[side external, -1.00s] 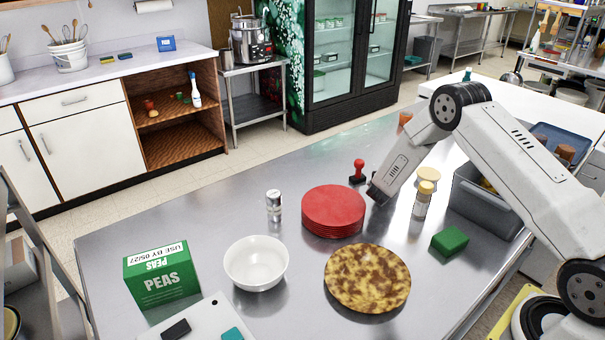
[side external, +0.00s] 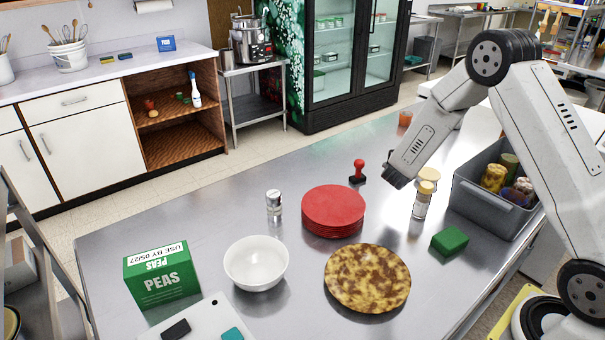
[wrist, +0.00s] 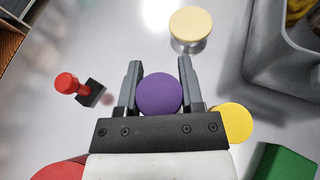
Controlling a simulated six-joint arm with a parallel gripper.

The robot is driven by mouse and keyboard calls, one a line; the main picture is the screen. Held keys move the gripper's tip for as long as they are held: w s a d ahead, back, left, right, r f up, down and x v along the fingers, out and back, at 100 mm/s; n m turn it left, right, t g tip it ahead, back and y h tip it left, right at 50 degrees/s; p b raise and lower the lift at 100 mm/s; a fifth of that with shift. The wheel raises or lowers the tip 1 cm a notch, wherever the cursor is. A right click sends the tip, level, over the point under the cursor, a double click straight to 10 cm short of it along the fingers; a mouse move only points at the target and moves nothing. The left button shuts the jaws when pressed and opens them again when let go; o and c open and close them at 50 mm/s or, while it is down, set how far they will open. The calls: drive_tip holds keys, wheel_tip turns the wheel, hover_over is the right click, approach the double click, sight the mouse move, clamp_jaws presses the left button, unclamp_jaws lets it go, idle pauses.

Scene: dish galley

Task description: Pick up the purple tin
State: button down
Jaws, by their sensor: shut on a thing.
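The purple tin (wrist: 160,94) shows in the wrist view as a round purple top between the two dark fingers. My gripper (wrist: 160,66) is shut on it, with one finger against each side. In the side external view my gripper (side external: 396,178) is above the table, behind the yellow-lidded shaker and to the right of the red plates. The tin cannot be made out there, so its height above the table cannot be told.
A yellow-lidded shaker (side external: 422,200) stands close by, with a cream-lidded jar (wrist: 190,26) behind it. A red-handled stamp (side external: 358,171), red plates (side external: 333,208), a green block (side external: 449,241) and a grey bin (side external: 487,218) with several jars surround it.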

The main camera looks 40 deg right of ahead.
drive_tip(key=s+a+r, duration=0.3)
drive_tip(key=s, duration=0.4)
drive_tip(key=shift+s+a+r, duration=0.15)
drive_tip(key=shift+s+r, duration=0.05)
drive_tip(key=shift+r, duration=0.05)
idle(0.5)
